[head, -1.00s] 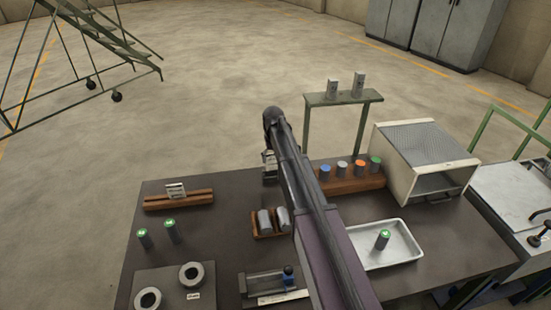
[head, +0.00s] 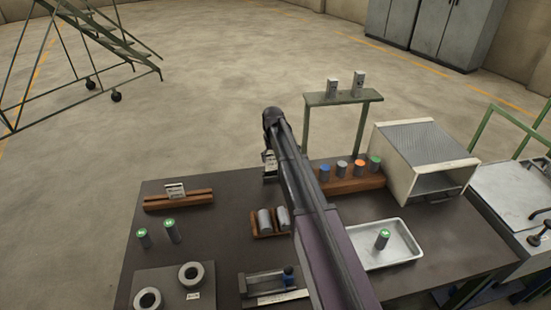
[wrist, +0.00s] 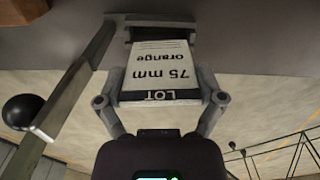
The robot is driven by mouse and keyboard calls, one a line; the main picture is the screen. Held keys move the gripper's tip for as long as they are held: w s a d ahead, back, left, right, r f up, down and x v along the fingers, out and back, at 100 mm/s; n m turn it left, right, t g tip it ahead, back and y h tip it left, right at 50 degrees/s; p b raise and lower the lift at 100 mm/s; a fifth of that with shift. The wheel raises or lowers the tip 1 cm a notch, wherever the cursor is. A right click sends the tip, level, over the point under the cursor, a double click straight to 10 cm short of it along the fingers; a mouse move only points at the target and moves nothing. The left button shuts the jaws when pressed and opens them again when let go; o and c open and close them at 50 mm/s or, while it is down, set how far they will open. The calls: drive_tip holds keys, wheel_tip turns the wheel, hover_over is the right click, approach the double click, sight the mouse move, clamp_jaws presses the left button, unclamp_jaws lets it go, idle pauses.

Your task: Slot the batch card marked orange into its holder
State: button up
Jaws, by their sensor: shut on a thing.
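In the head view, a small part of the card (head: 269,158) shows at the table's back edge, and my arm hides most of the gripper and the holder.
A wooden rack (head: 160,203) at the left bears another white card (head: 175,190). A wooden block with several coloured-top cylinders (head: 350,184), a white tray (head: 352,258) and a mesh-topped box (head: 386,165) stand right of my arm. A green stand (head: 318,100) rises behind.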

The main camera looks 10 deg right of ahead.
sight(273, 170)
drive_tip(key=shift+f+b, duration=2.15)
idle(1.0)
drive_tip(key=o, duration=0.5)
drive_tip(key=shift+o, duration=0.2)
idle(0.3)
drive_tip(key=shift+m, duration=0.5)
drive_tip(key=s, duration=3)
drive_tip(key=shift+s+d, duration=0.1)
drive_tip(key=shift+d, duration=0.3)
